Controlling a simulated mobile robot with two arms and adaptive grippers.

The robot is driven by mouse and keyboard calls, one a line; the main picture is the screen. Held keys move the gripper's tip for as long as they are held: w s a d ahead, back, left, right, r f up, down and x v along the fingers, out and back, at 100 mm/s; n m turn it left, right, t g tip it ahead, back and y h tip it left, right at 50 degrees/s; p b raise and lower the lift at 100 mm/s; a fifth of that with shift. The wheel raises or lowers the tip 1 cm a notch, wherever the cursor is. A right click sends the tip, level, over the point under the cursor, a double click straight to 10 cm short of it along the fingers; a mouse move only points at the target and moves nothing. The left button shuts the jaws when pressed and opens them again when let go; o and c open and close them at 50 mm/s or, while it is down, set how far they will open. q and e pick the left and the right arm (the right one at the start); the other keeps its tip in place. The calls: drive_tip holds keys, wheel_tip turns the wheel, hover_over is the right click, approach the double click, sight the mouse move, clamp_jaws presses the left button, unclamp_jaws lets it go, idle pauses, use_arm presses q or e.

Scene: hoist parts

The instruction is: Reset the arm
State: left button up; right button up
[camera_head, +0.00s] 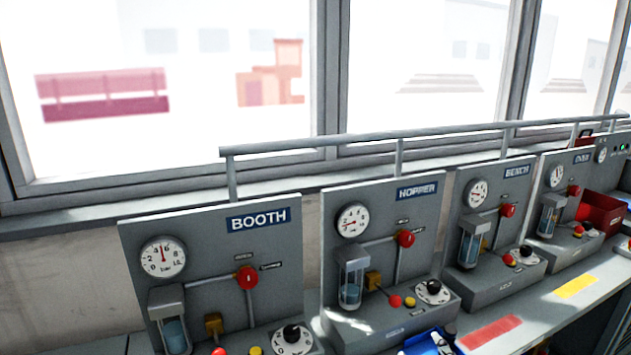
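Neither of my grippers and no part of my arms shows in the head view, so their pose and what they may hold cannot be seen.
Grey panels labelled BOOTH (210,240), HOPPER (385,225) and BENCH (500,190) stand along a counter (545,318) below windows, with gauges, red knobs and dials. A rail (400,138) runs above them. A red bin (600,212) stands at right; a blue tray (425,342) is at the bottom edge.

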drive_tip(key=s+f+m+g, duration=0.3)
drive_tip(key=s+f+g, duration=0.3)
drive_tip(key=s+f, duration=0.45)
drive_tip(key=s+f+m+g, duration=0.2)
drive_tip(key=s+f+g, duration=0.55)
drive_tip(key=s, duration=0.65)
wheel_tip(320, 180, down, 27)
drive_tip(key=s, duration=0.2)
drive_tip(key=s+d+f+g, duration=0.2)
drive_tip(key=s+d+f, duration=0.1)
drive_tip(key=s+f, duration=1.3)
drive_tip(key=shift+s+d+f, duration=0.2)
drive_tip(key=shift+s, duration=0.45)
